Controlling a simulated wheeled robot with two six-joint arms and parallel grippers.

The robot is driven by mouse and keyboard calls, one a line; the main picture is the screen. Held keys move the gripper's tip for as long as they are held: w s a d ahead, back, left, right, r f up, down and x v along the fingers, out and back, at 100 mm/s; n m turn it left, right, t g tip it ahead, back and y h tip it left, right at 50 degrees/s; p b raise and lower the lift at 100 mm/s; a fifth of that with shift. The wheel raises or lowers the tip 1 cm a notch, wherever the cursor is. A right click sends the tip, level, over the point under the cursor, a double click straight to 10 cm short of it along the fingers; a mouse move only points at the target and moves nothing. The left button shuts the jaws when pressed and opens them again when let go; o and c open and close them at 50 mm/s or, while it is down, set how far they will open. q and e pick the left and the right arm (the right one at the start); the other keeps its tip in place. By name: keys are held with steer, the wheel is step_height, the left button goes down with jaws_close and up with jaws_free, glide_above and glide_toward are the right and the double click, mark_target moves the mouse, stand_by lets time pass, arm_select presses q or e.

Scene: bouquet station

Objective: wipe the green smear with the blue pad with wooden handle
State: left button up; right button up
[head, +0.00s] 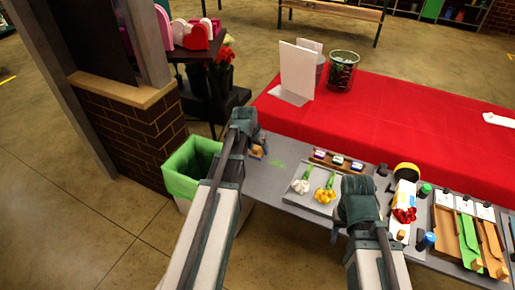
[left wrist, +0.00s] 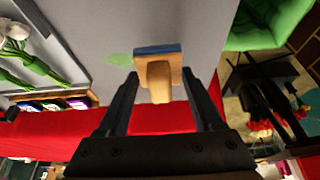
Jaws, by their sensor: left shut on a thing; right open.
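The blue pad with wooden handle (left wrist: 158,72) is between the fingers of my left gripper (left wrist: 163,88), which is shut on it. In the head view the pad (head: 257,151) is mostly hidden by my left arm, near the table's left end. I cannot tell whether its blue face touches the tabletop. The green smear (head: 278,164) is a pale patch on the grey tabletop, just right of the pad; it also shows beside the pad in the left wrist view (left wrist: 119,59). My right gripper (head: 357,196) is open over the table's front, its fingertips largely hidden.
A tray (head: 316,200) with white and yellow flowers lies right of the smear, with a wooden rack (head: 338,160) of small labelled blocks behind it. A green-lined bin (head: 190,165) stands left of the table. A red-covered table (head: 400,115) is behind. Bottles and tools crowd the right.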

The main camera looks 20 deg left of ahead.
arm_select(q)
step_height(320, 180, up, 3)
steer(key=p, duration=0.3)
steer(key=shift+r, duration=0.1)
stand_by(0.5)
